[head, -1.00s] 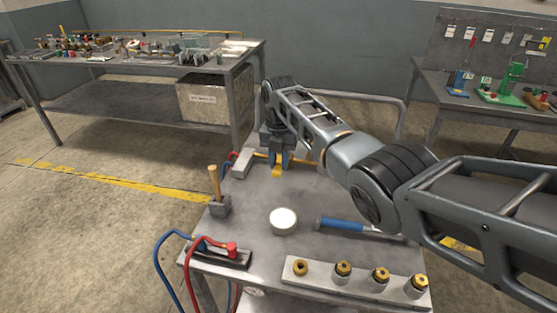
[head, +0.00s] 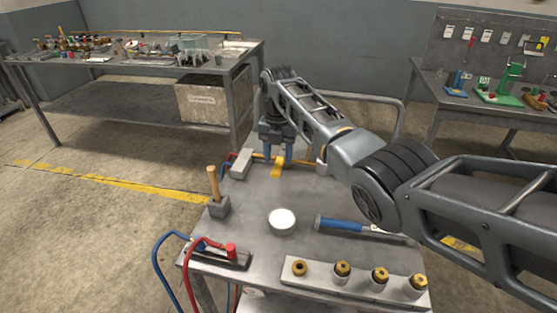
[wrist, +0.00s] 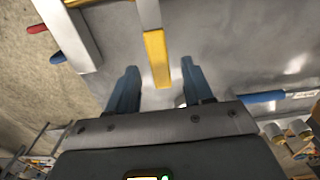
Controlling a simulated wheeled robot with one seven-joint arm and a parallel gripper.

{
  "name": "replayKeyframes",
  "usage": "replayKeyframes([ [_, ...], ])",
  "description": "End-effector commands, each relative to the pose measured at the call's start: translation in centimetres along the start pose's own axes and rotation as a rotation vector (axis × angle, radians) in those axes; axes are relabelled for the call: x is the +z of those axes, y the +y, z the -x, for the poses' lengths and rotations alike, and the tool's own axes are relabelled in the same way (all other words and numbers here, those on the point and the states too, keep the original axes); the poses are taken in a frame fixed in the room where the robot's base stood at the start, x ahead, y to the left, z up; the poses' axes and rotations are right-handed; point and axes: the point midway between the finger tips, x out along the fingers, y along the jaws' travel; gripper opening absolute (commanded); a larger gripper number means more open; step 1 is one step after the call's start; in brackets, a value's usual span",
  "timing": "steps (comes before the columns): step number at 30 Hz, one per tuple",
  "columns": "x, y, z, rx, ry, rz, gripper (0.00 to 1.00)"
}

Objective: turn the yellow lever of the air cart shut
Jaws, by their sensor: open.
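The yellow lever (head: 278,168) is at the far end of the grey cart top (head: 250,205), by a yellow pipe. In the wrist view the lever (wrist: 157,60) points from the top edge down toward my gripper (wrist: 159,68). Its end shows between the two blue fingertips, with a gap on each side. In the head view my gripper (head: 277,158) points down, open and empty, just behind and above the lever. I cannot tell how high the fingertips are above the lever.
A grey block (head: 241,164) stands left of the lever. A wooden-handled tool (head: 214,185), a white round disc (head: 283,220) and a blue-handled tool (head: 340,224) are on the cart. Red and blue hoses (head: 190,262) hang at the near left corner. The cart's middle is mostly clear.

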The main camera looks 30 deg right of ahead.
Motion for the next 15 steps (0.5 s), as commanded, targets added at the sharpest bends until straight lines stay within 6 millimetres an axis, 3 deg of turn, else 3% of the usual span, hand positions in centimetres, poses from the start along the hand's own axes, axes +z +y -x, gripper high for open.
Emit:
replayKeyframes([
  [7,0.1,0.0,3.9,0.000,-0.002,-0.001,0.51],
  [15,0.1,-0.1,5.5,-0.001,-0.001,-0.001,0.51],
])
